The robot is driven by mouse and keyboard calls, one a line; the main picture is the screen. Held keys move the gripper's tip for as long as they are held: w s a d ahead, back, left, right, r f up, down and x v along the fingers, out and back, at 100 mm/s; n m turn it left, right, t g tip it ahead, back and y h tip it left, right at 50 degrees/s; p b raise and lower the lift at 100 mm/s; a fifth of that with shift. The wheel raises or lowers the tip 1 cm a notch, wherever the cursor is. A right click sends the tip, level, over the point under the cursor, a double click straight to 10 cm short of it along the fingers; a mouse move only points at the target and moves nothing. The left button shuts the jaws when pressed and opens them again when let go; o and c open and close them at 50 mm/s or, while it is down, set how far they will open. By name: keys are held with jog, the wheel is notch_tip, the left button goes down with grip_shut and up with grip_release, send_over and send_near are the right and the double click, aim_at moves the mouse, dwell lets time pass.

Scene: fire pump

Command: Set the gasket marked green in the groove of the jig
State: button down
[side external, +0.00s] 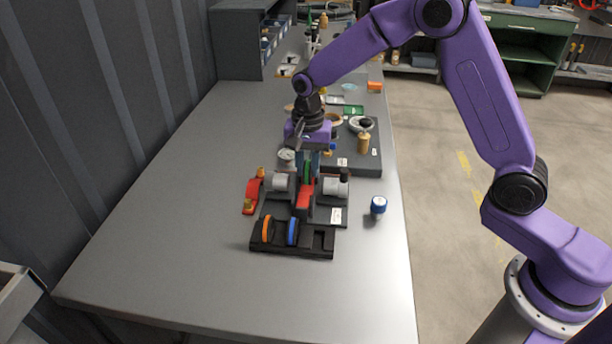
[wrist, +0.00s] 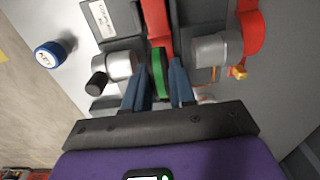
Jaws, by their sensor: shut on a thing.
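The gasket marked green (side external: 307,172) stands on edge between the two grey cylinders of the jig (side external: 331,215), just behind its red middle block. My gripper (side external: 308,160) points down from behind and is shut on this gasket. In the wrist view the green gasket (wrist: 158,74) shows edge-on between the blue fingers (wrist: 161,88). I cannot tell whether its lower edge sits in the groove, as the jig and fingers hide it. An orange gasket (side external: 267,229) and a blue gasket (side external: 292,232) stand in the black rack (side external: 320,243) in front; its right slot is empty.
A red part with brass fittings (side external: 252,195) lies left of the jig. A blue-capped item (side external: 379,206) stands to the right. Behind is a grey tray (side external: 363,164) with a brass cylinder (side external: 364,143) and bowls. The front of the table is clear.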

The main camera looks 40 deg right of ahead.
aim_at(306, 176)
jog(key=shift+w+f, duration=0.2)
jog(key=shift+f, duration=1.6)
jog(key=shift+f, duration=0.1)
jog(key=c, duration=0.9)
grip_release()
jog(key=shift+c, duration=0.2)
notch_tip(306, 176, up, 12)
jog(key=shift+a, duration=0.1)
